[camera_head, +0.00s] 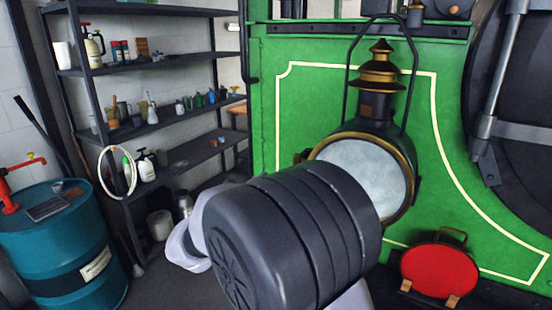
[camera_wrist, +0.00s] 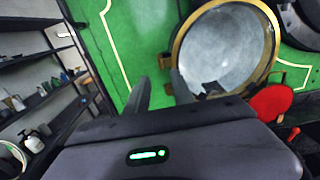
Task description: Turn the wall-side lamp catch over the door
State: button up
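The lamp (camera_head: 365,165) hangs on the green front of the tram, with a round pale glass door in a brass rim and a brass chimney. A small brass-and-dark piece, possibly the wall-side catch (camera_head: 302,156), shows at the lamp's left edge. In the wrist view the lamp's glass (camera_wrist: 225,45) fills the upper right, and a small piece (camera_wrist: 165,60) sits left of its rim. My gripper (camera_wrist: 160,90) is open, its two fingers apart with green panel between them, near the lamp's lower left. Its fingers are hidden behind my arm in the head view.
A red disc with a handle (camera_head: 440,270) stands at the lower right of the lamp. Dark shelves (camera_head: 160,70) with bottles and cans line the wall at left. A teal drum (camera_head: 60,250) with a red pump stands in front of them.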

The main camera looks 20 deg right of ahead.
aim_at(294, 160)
jog(key=x, duration=1.3)
grip_shut()
